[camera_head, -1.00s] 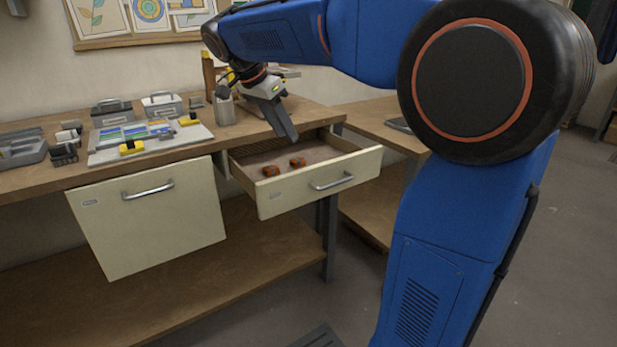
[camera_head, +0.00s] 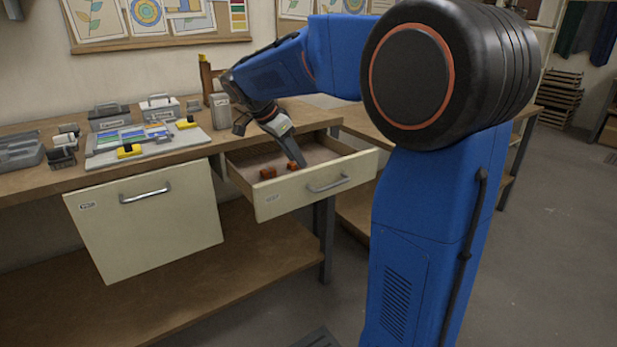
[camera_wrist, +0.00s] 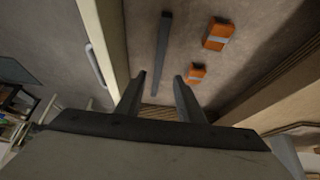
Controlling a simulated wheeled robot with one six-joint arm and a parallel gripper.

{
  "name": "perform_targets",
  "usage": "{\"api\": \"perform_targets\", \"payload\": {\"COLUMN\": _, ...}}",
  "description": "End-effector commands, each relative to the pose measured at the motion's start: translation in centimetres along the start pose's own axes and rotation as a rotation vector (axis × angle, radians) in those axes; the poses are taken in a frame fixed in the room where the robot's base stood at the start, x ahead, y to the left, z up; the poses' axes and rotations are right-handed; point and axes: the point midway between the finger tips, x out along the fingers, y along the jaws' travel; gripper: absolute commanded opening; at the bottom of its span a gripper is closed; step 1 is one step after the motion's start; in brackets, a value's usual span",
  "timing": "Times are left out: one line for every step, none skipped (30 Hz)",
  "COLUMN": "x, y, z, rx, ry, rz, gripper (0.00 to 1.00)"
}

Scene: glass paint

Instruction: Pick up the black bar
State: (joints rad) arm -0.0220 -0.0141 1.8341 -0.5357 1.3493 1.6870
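The black bar (camera_wrist: 162,52) shows in the wrist view as a long thin dark strip lying on the floor of the open drawer, near the drawer's front panel. In the head view I cannot make the bar out; the front panel and my gripper may hide it. My gripper (camera_head: 299,162) reaches down over the open drawer (camera_head: 318,183). In the wrist view my gripper (camera_wrist: 158,78) has its two fingers apart with nothing held between them. The bar's near part lies in line with the gap, below the fingertips.
Two orange blocks (camera_wrist: 217,34) with pale bands lie in the drawer to the right of the bar. A grey tray board with coloured pieces (camera_head: 150,142), toolboxes (camera_head: 109,116) and a metal cup (camera_head: 221,111) stand on the workbench (camera_head: 60,180).

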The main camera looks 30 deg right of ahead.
Motion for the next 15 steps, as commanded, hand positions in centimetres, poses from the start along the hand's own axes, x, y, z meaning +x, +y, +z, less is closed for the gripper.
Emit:
{"api": "perform_targets", "payload": {"x": 0.4, "y": 0.0, "z": 0.0, "rx": 0.0, "ry": 0.0, "rz": 0.001, "gripper": 0.34}}
{"api": "perform_targets", "payload": {"x": 0.6, "y": 0.0, "z": 0.0, "rx": 0.0, "ry": 0.0, "rz": 0.001, "gripper": 0.34}}
{"api": "perform_targets", "payload": {"x": 0.8, "y": 0.0, "z": 0.0, "rx": -0.001, "ry": 0.0, "rz": 0.001, "gripper": 0.34}}
{"api": "perform_targets", "payload": {"x": 0.9, "y": 0.0, "z": 0.0, "rx": -0.001, "ry": 0.0, "rz": 0.001, "gripper": 0.34}}
{"api": "perform_targets", "payload": {"x": 1.0, "y": 0.1, "z": 0.0, "rx": -0.001, "ry": 0.0, "rz": 0.001, "gripper": 0.34}}
{"api": "perform_targets", "payload": {"x": 1.2, "y": 0.1, "z": 0.0, "rx": 0.0, "ry": 0.0, "rz": 0.001, "gripper": 0.34}}
{"api": "perform_targets", "payload": {"x": 1.5, "y": 0.1, "z": 0.0, "rx": 0.0, "ry": 0.0, "rz": 0.001, "gripper": 0.34}}
{"api": "perform_targets", "payload": {"x": 1.8, "y": 0.1, "z": -0.1, "rx": 0.0, "ry": -0.001, "rz": 0.001, "gripper": 0.34}}
{"api": "perform_targets", "payload": {"x": 2.3, "y": 0.2, "z": -0.1, "rx": 0.0, "ry": -0.001, "rz": 0.002, "gripper": 0.34}}
{"api": "perform_targets", "payload": {"x": 2.8, "y": 0.3, "z": -0.1, "rx": 0.0, "ry": -0.001, "rz": 0.003, "gripper": 0.34}}
{"api": "perform_targets", "payload": {"x": 3.2, "y": 0.3, "z": -0.2, "rx": 0.0, "ry": -0.001, "rz": 0.003, "gripper": 0.34}}
{"api": "perform_targets", "payload": {"x": 3.8, "y": 0.4, "z": -0.2, "rx": 0.0, "ry": -0.001, "rz": 0.002, "gripper": 0.34}}
{"api": "perform_targets", "payload": {"x": 4.2, "y": 0.5, "z": -0.2, "rx": 0.0, "ry": -0.001, "rz": 0.003, "gripper": 0.34}}
{"api": "perform_targets", "payload": {"x": 4.6, "y": 0.4, "z": -0.2, "rx": -0.001, "ry": -0.001, "rz": 0.003, "gripper": 0.34}}
{"api": "perform_targets", "payload": {"x": 5.0, "y": 0.4, "z": -0.2, "rx": 0.0, "ry": -0.001, "rz": 0.002, "gripper": 0.34}}
